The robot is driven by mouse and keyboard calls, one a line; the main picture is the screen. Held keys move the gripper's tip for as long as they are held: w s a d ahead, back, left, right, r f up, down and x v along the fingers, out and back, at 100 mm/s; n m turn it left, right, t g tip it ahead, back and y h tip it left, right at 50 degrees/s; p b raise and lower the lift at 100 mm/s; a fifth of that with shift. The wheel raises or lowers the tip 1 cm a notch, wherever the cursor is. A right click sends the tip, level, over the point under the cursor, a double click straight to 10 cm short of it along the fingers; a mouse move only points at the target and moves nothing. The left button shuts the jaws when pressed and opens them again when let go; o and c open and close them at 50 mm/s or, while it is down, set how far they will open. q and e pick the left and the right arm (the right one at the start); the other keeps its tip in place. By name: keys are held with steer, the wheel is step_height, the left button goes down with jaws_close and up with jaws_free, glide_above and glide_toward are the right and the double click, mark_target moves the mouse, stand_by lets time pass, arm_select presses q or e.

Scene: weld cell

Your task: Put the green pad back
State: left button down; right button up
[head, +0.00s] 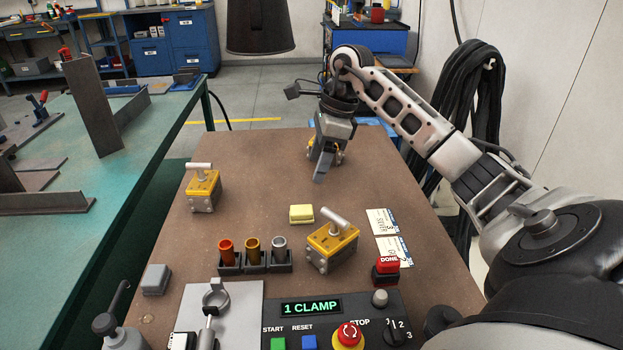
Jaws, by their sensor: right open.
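My right gripper (323,168) is open above the far part of the brown table (250,190), pointing down. I see nothing between its fingers, though its body hides part of the space there. I cannot make out a green pad. A pale yellow pad-like block (301,214) lies on the table, nearer than the right gripper and apart from it. A grey pad-like block (156,279) lies at the table's near left. My left gripper is not in view.
Two yellow blocks with handles, one left (202,188) and one right (332,246), stand on the table. Three cups in black holders (254,260) stand between them. Labels (381,221), a red DONE button (387,268) and a control panel (330,318) are nearer.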

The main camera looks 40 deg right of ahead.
steer(key=s+d+r+b, duration=0.2)
steer(key=d, duration=0.1)
steer(key=t+y, duration=0.1)
glide_above(305, 209)
steer(key=s+d, duration=0.2)
step_height(305, 209, down, 9)
steer(key=shift+d+f+b, duration=0.1)
steer(key=shift+f+b, duration=0.1)
steer(key=shift+b, duration=0.15)
steer(key=x, duration=0.4)
steer(key=shift+w+a, duration=0.2)
steer(key=shift+a, duration=0.1)
steer(key=shift+w+a+f, duration=0.1)
steer(key=shift+w+f, duration=0.05)
steer(key=shift+f, duration=0.3)
steer(key=c, duration=1.1)
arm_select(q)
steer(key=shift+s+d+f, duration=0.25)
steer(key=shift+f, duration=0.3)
arm_select(e)
steer(key=shift+c, duration=0.2)
steer(key=shift+r, duration=0.1)
